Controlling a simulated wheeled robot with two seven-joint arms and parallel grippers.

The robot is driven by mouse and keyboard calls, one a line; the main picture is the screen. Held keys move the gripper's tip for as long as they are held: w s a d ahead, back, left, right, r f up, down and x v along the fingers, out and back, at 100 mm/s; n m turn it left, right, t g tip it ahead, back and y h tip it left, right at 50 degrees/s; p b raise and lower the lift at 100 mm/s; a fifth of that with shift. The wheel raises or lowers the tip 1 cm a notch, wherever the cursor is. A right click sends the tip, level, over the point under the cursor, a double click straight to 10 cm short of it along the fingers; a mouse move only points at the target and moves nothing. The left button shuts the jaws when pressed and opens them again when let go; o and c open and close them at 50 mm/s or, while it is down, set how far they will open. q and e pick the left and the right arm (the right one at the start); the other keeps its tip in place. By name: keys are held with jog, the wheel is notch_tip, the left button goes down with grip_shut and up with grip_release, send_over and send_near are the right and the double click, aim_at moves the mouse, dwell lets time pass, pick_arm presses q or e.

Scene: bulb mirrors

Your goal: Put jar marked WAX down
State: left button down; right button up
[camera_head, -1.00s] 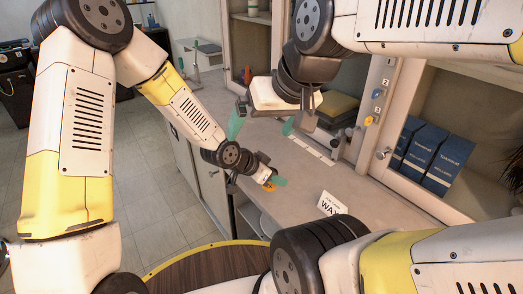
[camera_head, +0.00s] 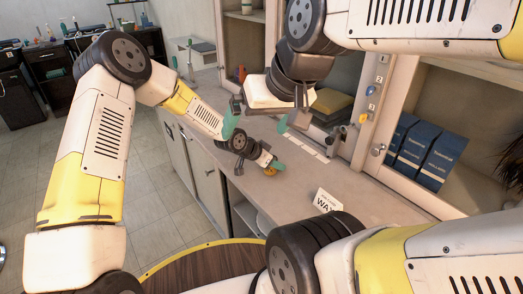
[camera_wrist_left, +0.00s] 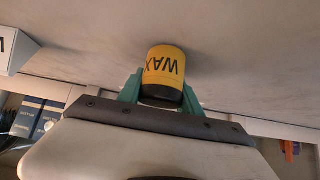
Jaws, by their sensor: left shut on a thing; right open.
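The jar marked WAX (camera_wrist_left: 165,75) is yellow with a dark end, and its label reads upside down in the left wrist view. It sits between the teal fingers of my left gripper (camera_wrist_left: 160,92), which is shut on it. In the head view the jar (camera_head: 270,171) is a small orange patch at my left gripper (camera_head: 272,160), low over the counter (camera_head: 290,190). I cannot tell whether it touches the surface. My right gripper (camera_head: 258,121) is open and empty above the counter, its teal fingers wide apart. A white WAX card (camera_head: 325,200) stands on the counter nearer to me.
Blue books (camera_head: 418,150) stand in the cabinet at right. A row of pale labels (camera_head: 306,145) lies along the counter's back. A round wooden table (camera_head: 205,272) is at the bottom. The counter between jar and card looks clear.

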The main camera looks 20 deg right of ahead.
pick_arm(q)
jog(key=shift+f, duration=0.1)
jog(key=c, duration=0.8)
grip_release()
jog(key=shift+r, duration=0.2)
jog(key=v, duration=1.2)
